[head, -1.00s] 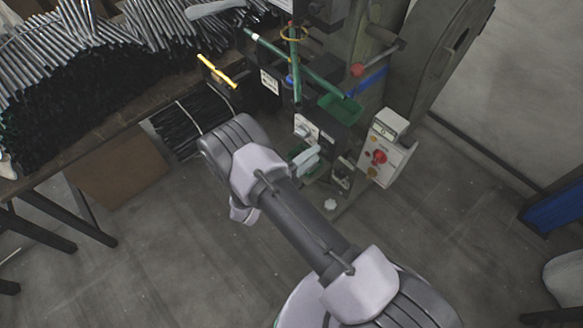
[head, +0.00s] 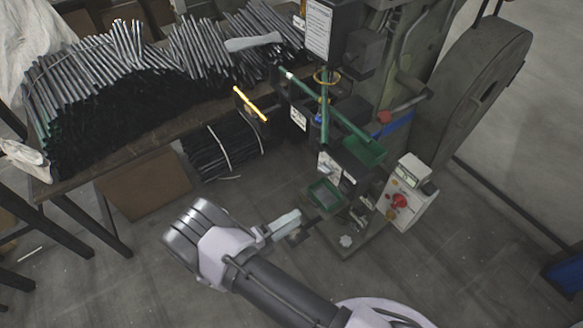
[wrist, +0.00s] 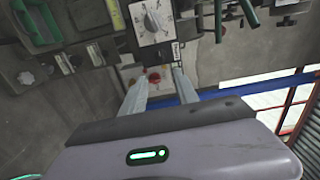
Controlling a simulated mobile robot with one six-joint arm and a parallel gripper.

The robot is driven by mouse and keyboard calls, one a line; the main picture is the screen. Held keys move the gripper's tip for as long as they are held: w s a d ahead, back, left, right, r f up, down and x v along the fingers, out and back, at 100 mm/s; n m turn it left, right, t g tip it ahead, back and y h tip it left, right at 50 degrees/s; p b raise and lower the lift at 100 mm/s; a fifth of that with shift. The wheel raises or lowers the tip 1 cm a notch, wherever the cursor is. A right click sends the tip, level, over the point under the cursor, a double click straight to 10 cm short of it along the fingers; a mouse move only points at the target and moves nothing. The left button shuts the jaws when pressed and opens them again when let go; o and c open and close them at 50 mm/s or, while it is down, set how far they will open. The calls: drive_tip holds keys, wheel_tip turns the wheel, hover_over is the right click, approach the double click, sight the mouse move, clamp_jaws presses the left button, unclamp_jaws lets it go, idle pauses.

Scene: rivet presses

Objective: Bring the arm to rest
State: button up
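My gripper (head: 292,224) is in the lower middle of the head view, in front of the press base and left of the control box. It also shows in the wrist view (wrist: 158,82), where its two pale fingers stand apart with nothing between them. My arm reaches up and left from the bottom edge of the head view, bent at a large grey joint. The gripper looks clear of the press (head: 352,92). Its fingertips are small in the head view and hard to make out there.
A control box (head: 408,196) with a red button stands right of the gripper. Green trays (head: 325,194) are on the press. A table (head: 150,148) loaded with metal rods (head: 120,60) is at left. Open floor (head: 130,285) lies left of my arm.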

drive_tip(key=s+d+r+m+g+y, duration=0.25)
drive_tip(key=d+r+m+g, duration=0.35)
drive_tip(key=r+m, duration=0.55)
drive_tip(key=s+d+r+m+g+y, duration=0.2)
drive_tip(key=d+r+m+g+y, duration=0.3)
drive_tip(key=r+m, duration=0.7)
drive_tip(key=s+r+m+t+y, duration=0.3)
drive_tip(key=s+r+m+y, duration=0.1)
drive_tip(key=m, duration=0.8)
drive_tip(key=s+r+m+t+y, duration=0.3)
drive_tip(key=s+r+m+y, duration=0.2)
drive_tip(key=m, duration=0.7)
wheel_tip(320, 180, up, 3)
drive_tip(key=shift+s+a+f, duration=0.1)
drive_tip(key=shift+s+a, duration=0.1)
drive_tip(key=shift+s, duration=0.6)
